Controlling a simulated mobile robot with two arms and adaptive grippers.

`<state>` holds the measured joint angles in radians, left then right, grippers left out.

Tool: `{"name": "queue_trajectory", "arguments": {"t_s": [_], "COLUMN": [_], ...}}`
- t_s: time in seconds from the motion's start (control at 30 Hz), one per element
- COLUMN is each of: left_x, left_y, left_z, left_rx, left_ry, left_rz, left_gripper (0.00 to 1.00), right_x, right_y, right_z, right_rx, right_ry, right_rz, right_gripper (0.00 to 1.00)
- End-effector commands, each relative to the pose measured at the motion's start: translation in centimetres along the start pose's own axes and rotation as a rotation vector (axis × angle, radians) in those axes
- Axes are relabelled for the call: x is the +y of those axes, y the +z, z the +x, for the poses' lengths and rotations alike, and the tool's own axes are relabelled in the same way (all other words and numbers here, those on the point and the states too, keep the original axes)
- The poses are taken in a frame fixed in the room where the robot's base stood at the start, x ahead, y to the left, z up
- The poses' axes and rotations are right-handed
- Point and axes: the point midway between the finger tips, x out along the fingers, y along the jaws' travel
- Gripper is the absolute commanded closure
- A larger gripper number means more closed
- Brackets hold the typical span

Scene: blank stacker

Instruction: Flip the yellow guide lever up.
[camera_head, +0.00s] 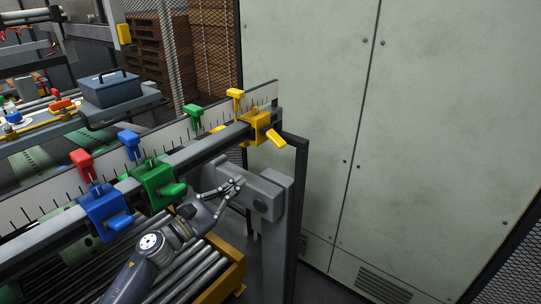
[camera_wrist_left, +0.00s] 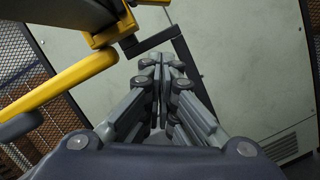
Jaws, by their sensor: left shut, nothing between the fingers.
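The yellow guide (camera_head: 257,122) sits near the far right end of the grey rail. Its yellow lever (camera_head: 275,138) points down and to the right in the head view. In the left wrist view the yellow lever (camera_wrist_left: 72,82) reaches down and left, large and close to the camera. My left gripper (camera_head: 240,181) is shut and empty. It is below and to the left of the yellow lever in the head view, apart from it, in front of the rail. My right gripper is not in view.
A green guide (camera_head: 155,181) and a blue guide (camera_head: 104,210) sit farther left on the rail. A grey bracket (camera_head: 268,192) and dark post stand close to my left gripper. A large pale cabinet (camera_head: 400,130) fills the right. Yellow-edged rollers (camera_head: 200,277) lie below.

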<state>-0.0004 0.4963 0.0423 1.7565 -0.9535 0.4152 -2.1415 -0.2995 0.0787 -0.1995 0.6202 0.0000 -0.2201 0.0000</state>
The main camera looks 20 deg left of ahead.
Motion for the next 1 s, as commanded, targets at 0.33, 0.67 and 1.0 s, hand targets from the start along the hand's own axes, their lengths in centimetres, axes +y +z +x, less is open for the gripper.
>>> {"name": "queue_trajectory", "arguments": {"t_s": [0.33,0.67,1.0], "left_x": [0.3,0.3,0.2], "left_y": [0.3,0.3,3.3], "left_z": [2.6,9.4,10.9], "left_rx": [0.000,0.000,0.001], "left_ry": [0.003,0.003,0.001], "left_rz": [-0.006,-0.008,-0.005], "left_gripper": [1.00,1.00,1.00], "right_x": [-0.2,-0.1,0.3], "right_y": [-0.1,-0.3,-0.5], "right_z": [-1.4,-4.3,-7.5], "right_rx": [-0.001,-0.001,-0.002], "right_ry": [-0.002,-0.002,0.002], "right_rz": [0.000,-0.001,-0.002], "right_gripper": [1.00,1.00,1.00]}}
